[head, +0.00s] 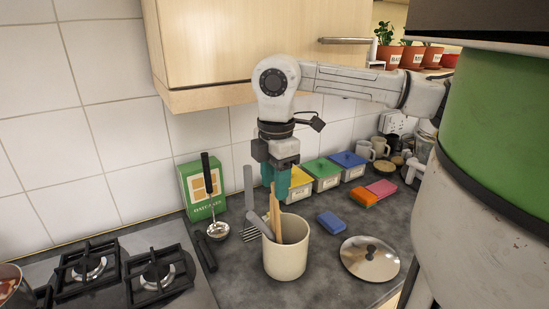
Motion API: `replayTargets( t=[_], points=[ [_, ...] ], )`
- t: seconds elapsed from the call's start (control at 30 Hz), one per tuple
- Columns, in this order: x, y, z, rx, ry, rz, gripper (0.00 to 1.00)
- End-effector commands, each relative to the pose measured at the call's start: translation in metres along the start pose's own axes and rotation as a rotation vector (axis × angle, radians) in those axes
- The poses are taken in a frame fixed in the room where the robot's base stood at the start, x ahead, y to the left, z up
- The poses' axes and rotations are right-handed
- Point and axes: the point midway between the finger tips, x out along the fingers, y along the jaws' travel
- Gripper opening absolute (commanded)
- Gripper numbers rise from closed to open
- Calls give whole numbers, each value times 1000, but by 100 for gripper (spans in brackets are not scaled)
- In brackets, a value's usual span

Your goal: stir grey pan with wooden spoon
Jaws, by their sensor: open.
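My gripper (280,192), with teal fingers, points down over a cream utensil crock (286,258) on the worktop. It is open, and its fingers are at the upper ends of the utensils. A wooden handle (274,212), likely the wooden spoon's, stands up from the crock just below the fingers. I cannot tell whether they touch it, and its lower end is hidden in the crock. A pan (8,290), likely the grey pan, is cut off at the lower left edge, with something reddish inside.
The gas hob (120,275) lies left of the crock. A ladle (217,230) and a green box (203,188) are behind. A metal lid (370,258) and blue sponge (331,222) lie to the right. Lidded tubs (323,175) line the wall. A wooden cupboard (230,45) hangs above.

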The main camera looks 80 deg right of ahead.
Motion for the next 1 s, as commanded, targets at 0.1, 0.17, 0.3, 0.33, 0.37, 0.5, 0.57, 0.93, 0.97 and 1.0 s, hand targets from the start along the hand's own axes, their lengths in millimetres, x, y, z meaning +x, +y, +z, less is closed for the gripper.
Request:
replayTargets(
  t=[0.1,0.17,0.3,0.33,0.37,0.5,0.57,0.93,0.97,1.0],
  points=[
    [17,0,-1,-1,2,-2,44],
    [26,0,0,0,2,-1,44],
    [39,0,0,0,1,-1,44],
    [41,0,0,0,1,-1,44],
    [43,0,0,0,0,-1,44],
    [47,0,0,0,-1,1,44],
    [47,0,0,0,-1,1,44],
    [47,0,0,0,-1,1,23],
    [47,0,0,0,-1,1,21],
    [47,0,0,0,-1,1,17]
  ],
)
